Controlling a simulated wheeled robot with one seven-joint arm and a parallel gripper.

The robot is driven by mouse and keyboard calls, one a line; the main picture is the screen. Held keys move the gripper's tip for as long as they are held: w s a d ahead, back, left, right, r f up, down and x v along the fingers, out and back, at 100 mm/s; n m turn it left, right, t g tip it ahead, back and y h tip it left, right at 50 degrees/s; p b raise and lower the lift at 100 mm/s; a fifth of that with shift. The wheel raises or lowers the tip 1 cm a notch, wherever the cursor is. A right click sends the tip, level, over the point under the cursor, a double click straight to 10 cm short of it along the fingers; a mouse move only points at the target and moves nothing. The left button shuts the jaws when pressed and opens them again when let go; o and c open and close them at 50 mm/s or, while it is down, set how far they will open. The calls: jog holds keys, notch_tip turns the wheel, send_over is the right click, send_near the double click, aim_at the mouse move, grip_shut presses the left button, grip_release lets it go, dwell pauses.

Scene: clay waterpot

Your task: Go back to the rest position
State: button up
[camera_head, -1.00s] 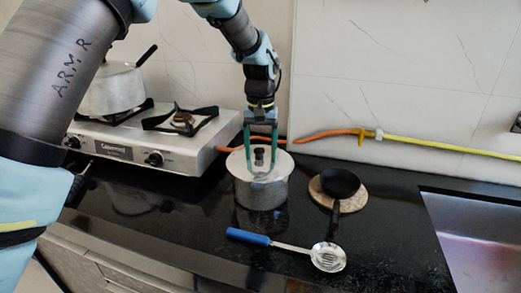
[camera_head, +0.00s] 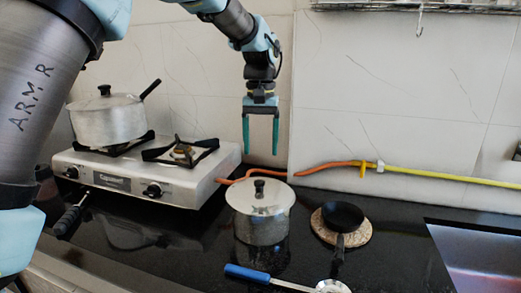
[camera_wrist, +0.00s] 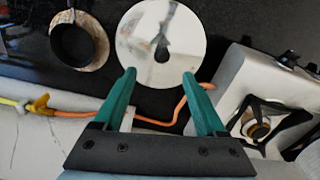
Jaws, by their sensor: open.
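My gripper (camera_head: 260,134) is open and empty, its two green fingers pointing down. It hangs above a lidded metal pot (camera_head: 262,212) on the black counter, with a clear gap between the fingertips and the lid's black knob. The wrist view shows both fingers apart (camera_wrist: 160,78) and the round shiny lid (camera_wrist: 180,62) beyond them. The lid sits on the pot.
A gas stove (camera_head: 130,178) with a saucepan (camera_head: 108,118) stands left. A small black pan (camera_head: 343,217) rests on a round board (camera_head: 318,231) at right. A blue-handled skimmer (camera_head: 247,273) lies in front. A sink (camera_head: 480,255) is at right. An orange-yellow hose (camera_head: 420,174) runs along the wall.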

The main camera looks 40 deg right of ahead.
dwell(0.3)
jog(key=w+a+f+n, duration=0.15)
jog(key=w+a, duration=0.25)
jog(key=a, duration=0.5)
jog(key=w+a+f+n, duration=0.15)
jog(key=w+a, duration=0.25)
jog(key=a, duration=0.4)
jog(key=w+a+f+n, duration=0.15)
jog(key=w+a, duration=0.25)
jog(key=a, duration=0.5)
jog(key=s+a+f+n, duration=0.2)
jog(key=s+a+f, duration=0.1)
jog(key=a, duration=0.8)
jog(key=s+a+f+n+t, duration=0.1)
jog(key=s+a+f, duration=0.2)
jog(key=a, duration=0.9)
jog(key=shift+s+n+t, duration=0.3)
jog(key=shift+s+n, duration=0.05)
jog(key=shift+s, duration=0.65)
